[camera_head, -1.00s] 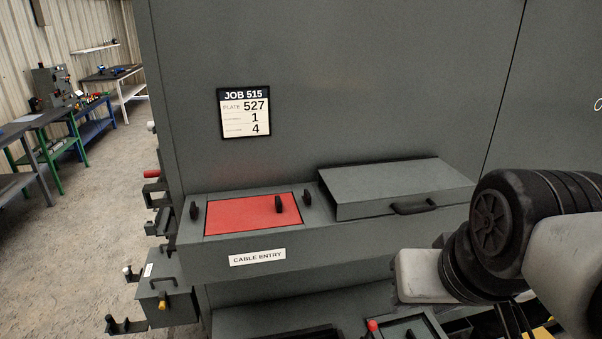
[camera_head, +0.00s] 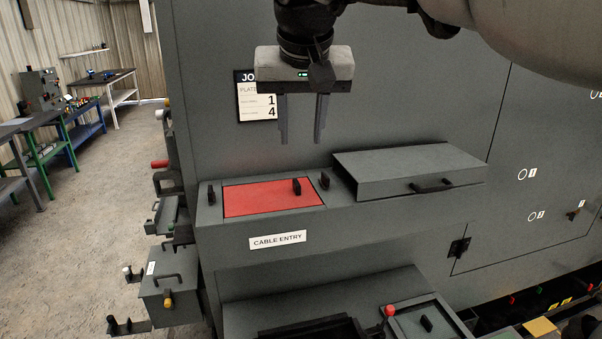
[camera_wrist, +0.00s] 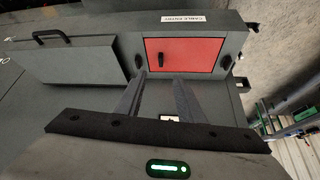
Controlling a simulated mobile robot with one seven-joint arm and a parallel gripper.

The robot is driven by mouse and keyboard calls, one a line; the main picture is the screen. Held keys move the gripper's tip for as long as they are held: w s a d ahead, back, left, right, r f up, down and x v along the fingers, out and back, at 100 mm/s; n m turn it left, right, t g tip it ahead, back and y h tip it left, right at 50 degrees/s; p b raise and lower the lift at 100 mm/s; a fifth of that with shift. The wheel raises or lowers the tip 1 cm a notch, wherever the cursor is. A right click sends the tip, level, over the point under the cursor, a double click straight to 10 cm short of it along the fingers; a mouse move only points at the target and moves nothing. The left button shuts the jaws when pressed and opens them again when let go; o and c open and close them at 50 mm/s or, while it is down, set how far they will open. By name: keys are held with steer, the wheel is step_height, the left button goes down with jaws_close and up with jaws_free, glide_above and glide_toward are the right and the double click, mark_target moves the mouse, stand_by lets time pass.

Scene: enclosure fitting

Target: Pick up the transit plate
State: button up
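The red transit plate (camera_head: 262,199) lies flat in the top of the grey cable entry ledge, with a small black grip (camera_head: 297,186) near its right end. Black latches stand at its left and right sides. The plate also shows in the wrist view (camera_wrist: 183,53), beyond my fingertips. My gripper (camera_head: 301,142) points down above the plate, in front of the cabinet wall. Its two fingers are apart with nothing between them, and they are clear of the plate. In the wrist view my gripper (camera_wrist: 162,80) is also open and empty.
A grey box lid with a black handle (camera_head: 408,170) stands right of the plate. The cabinet wall rises close behind, with a job card (camera_head: 257,107) partly covered by my gripper. A "CABLE ENTRY" label (camera_head: 278,240) is on the ledge front. Boxes and brackets stick out at left.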

glide_toward(298, 184)
steer(key=shift+x, duration=1.15)
steer(key=shift+p+x, duration=0.4)
steer(key=shift+x, duration=2.5)
steer(key=shift+s+r, duration=0.1)
jaws_close()
